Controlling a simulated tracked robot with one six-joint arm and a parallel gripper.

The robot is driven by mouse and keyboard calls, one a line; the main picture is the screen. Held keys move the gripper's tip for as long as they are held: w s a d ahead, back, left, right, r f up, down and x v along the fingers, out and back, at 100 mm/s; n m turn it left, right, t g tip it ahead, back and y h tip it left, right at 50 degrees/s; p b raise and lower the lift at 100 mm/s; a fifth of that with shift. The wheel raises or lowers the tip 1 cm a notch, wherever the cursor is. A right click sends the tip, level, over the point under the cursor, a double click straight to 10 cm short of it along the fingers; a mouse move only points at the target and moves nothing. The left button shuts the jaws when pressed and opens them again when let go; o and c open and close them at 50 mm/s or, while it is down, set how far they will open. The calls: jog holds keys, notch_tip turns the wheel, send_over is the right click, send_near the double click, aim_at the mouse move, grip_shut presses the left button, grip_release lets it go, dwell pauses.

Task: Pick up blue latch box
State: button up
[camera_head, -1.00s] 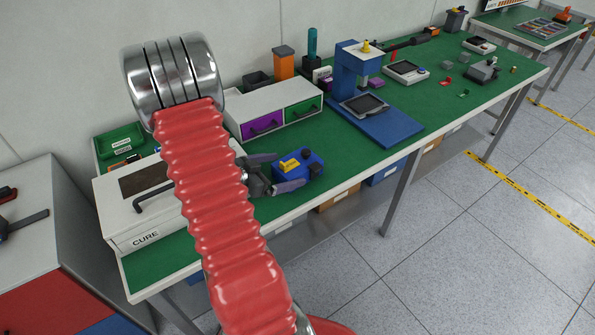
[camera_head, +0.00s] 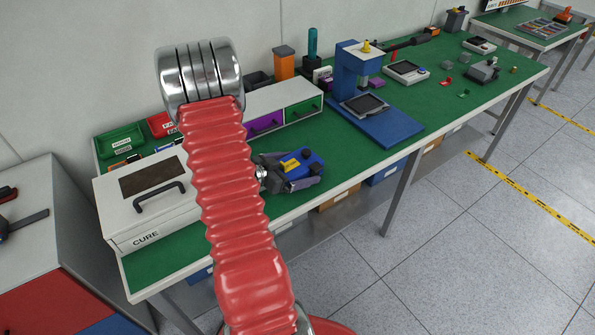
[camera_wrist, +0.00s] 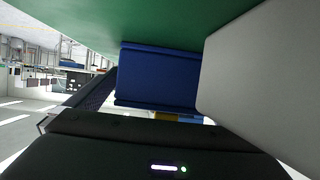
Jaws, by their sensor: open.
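The blue latch box (camera_head: 312,161), with a yellow label and dark latch parts on top, sits on the green bench top near its front edge. My gripper (camera_head: 296,171) is open, with its fingers reaching along the sides of the box. In the wrist view, the blue box (camera_wrist: 158,75) fills the middle, between a dark finger (camera_wrist: 92,92) at left and a large grey shape at right. A gap to the dark finger is hard to judge, and contact cannot be told.
The white CURE box (camera_head: 150,205) with a handle stands left of my arm. A drawer unit (camera_head: 290,97) with purple and green drawers stands behind the blue box. A blue press (camera_head: 385,122) stands to the right. Green bench surface is clear between the box and press.

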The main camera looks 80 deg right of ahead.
jog(key=shift+s+d+f, duration=0.1)
jog(key=shift+d, duration=0.1)
jog(key=shift+c, duration=0.6)
jog(key=c, duration=1.6)
